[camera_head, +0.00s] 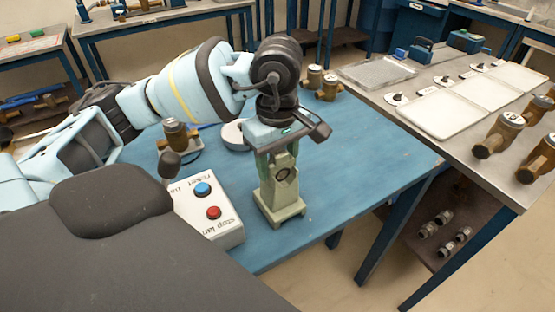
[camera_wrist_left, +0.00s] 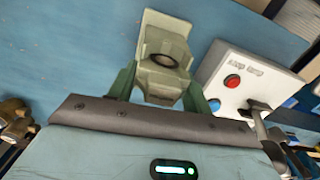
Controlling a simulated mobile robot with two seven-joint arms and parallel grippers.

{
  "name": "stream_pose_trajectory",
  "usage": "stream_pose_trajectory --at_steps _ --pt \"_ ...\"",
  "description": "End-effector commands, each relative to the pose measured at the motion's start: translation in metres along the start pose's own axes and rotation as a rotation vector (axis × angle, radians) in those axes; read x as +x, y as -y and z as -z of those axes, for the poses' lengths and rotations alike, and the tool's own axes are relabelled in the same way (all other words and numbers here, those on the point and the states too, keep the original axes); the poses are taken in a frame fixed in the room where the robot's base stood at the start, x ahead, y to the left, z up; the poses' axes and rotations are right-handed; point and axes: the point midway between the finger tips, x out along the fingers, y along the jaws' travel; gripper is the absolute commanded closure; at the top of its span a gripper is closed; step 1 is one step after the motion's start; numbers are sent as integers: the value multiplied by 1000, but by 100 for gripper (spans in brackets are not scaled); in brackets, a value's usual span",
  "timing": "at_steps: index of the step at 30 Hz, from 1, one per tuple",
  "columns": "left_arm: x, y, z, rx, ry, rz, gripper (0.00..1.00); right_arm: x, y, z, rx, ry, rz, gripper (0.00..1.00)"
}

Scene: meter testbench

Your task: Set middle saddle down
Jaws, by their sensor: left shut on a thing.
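The middle saddle (camera_head: 280,206) is a pale grey-green block with a wide square foot and a dark round opening. It is upright over the blue table, right of the button box. My left gripper (camera_head: 282,165) points down from above and is shut on its upper part. In the left wrist view the saddle (camera_wrist_left: 163,50) sits between the two green fingers (camera_wrist_left: 158,92). I cannot tell whether its foot touches the table or hangs slightly above. My right gripper is not in view.
A white box (camera_head: 208,210) with a blue and a red button stands close left of the saddle. Brass meters (camera_head: 175,135) stand behind it, and more (camera_head: 328,88) at the table's far edge. The blue table (camera_head: 370,165) is clear to the right. A grey bench (camera_head: 420,75) with white trays lies beyond.

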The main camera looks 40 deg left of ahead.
Motion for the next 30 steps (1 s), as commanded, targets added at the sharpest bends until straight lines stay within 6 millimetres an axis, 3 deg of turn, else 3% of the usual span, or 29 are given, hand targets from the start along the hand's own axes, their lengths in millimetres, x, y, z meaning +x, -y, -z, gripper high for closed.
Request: stream_pose_trajectory --at_steps 12,13,15,18,30 --pt "4 -1 0 0 0 -4 100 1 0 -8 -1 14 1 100" --pt "6 0 0 0 0 -1 49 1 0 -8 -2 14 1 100" --pt "5 0 0 0 0 -2 40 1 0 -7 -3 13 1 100" --pt "5 0 0 -1 0 -2 29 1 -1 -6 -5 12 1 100" --pt "-4 -1 0 -1 -1 -5 29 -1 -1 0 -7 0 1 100"
